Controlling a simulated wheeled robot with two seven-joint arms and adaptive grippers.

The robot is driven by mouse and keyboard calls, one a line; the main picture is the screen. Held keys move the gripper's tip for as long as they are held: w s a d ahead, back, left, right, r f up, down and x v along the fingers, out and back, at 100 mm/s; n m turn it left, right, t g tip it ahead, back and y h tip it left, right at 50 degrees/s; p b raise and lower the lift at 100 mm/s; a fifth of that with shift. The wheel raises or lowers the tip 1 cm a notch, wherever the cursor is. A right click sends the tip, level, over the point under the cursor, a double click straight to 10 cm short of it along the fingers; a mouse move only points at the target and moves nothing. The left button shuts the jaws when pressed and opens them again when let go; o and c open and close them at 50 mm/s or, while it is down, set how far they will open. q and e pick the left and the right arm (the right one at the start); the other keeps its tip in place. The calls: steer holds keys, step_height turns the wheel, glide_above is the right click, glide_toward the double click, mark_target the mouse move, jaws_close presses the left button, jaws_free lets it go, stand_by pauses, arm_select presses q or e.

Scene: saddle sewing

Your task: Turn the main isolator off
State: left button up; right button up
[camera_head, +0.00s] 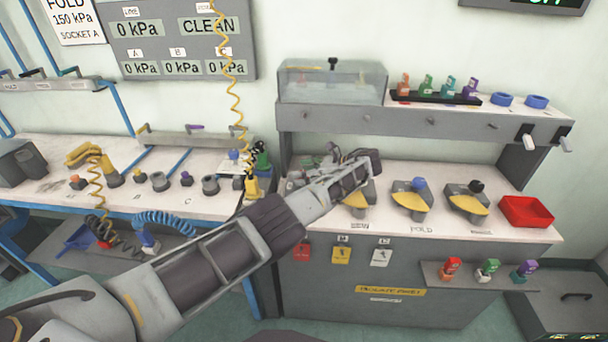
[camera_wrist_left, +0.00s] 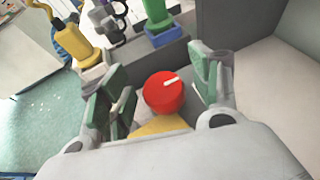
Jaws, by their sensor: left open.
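A red round knob (camera_wrist_left: 163,92) with a white pointer mark shows in the left wrist view, with a yellow plate (camera_wrist_left: 158,126) in front of it; it looks like the main isolator. My left gripper (camera_wrist_left: 162,88) is open, with its green-padded fingers on either side of the knob. Contact cannot be told. In the head view my left gripper (camera_head: 328,163) is over the left part of the right bench, and it hides the knob. Part of a yellow plate (camera_head: 358,211) shows beside it. My right gripper is not in view.
To the right stand a blue-knobbed control (camera_head: 418,184), a black-knobbed control (camera_head: 477,186) and a red tray (camera_head: 526,211). A shelf (camera_head: 420,123) with a clear box (camera_head: 332,82) overhangs behind. A coiled yellow hose (camera_head: 232,95) hangs left of my gripper.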

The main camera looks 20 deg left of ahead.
arm_select(q)
steer(key=shift+r, duration=4.4)
